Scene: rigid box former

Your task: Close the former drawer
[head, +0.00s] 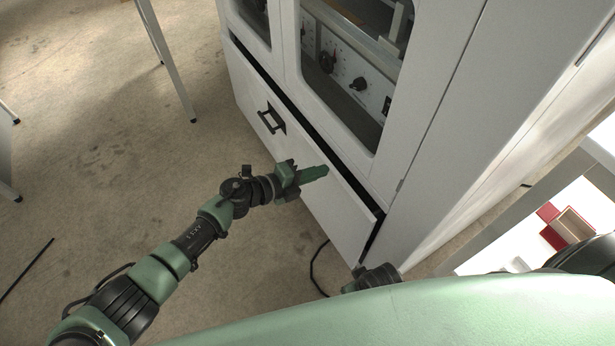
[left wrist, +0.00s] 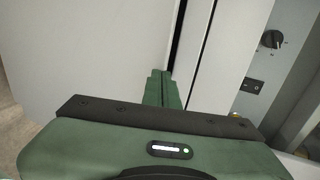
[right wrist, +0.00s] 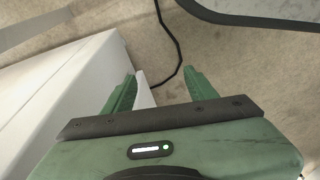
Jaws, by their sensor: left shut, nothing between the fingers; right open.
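The former drawer (head: 320,207) is the wide white front low on the white box former (head: 440,120), with a black handle (head: 270,119). It stands slightly open, with a dark gap along its top edge and right end. My left gripper (head: 318,172) is shut and empty, its fingertips at the upper part of the drawer front, right of the handle. In the left wrist view the fingertips (left wrist: 160,76) are beside the dark gap; contact is unclear. My right gripper (right wrist: 160,77) is open, low beside a white surface; in the head view my body partly hides it.
A black cable (head: 314,268) lies on the floor by the drawer's right end. Thin table legs (head: 168,65) stand at the upper left. A red box (head: 566,226) shows at the right on a white surface.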

